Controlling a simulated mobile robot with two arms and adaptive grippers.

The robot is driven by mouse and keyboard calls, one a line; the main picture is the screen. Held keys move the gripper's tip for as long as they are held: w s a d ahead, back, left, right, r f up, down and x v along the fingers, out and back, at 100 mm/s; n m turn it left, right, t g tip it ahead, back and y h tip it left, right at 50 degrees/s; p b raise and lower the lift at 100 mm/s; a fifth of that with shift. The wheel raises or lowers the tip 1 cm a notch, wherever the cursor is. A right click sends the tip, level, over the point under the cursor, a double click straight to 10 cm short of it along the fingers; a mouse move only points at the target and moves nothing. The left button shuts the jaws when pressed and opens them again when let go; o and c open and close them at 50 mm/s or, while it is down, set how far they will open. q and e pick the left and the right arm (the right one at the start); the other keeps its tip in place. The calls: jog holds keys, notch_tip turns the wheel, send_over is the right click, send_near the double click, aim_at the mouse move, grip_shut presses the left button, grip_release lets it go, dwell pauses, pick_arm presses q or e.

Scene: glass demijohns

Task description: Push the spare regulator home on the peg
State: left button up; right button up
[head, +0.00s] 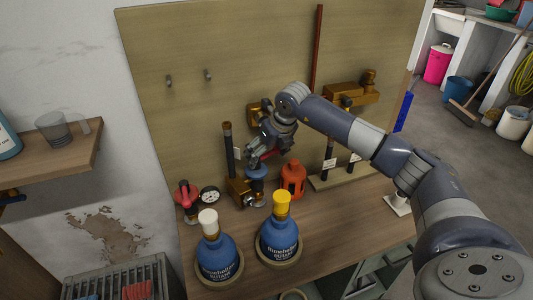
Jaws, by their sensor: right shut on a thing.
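My right gripper (254,158) is shut at the middle of the bench, just in front of the back board. A small part with a red lever (268,155) and a blue rounded body (256,173) shows at its fingertips; I take it to be the spare regulator. The gripper hides much of it. A dark upright rod (229,148) with a brass fitting (240,192) at its foot stands just left of the gripper. I cannot tell which peg the regulator is on, or whether it is seated. My left gripper is not in view.
Two blue gas bottles, one white-capped (217,258), one yellow-capped (279,238), stand at the bench front. A red-knobbed regulator with a gauge (209,195) is left, an orange cylinder (293,181) right. Dark labelled posts (329,160) stand further right. The front right bench top is clear.

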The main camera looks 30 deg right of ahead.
jog(key=shift+f+b, duration=0.75)
jog(key=shift+f, duration=0.1)
dwell(0.7)
jog(key=shift+s+r, duration=0.1)
jog(key=shift+r, duration=0.1)
jog(key=shift+r+p, duration=0.4)
jog(key=shift+p, duration=0.1)
jog(key=shift+r, duration=0.25)
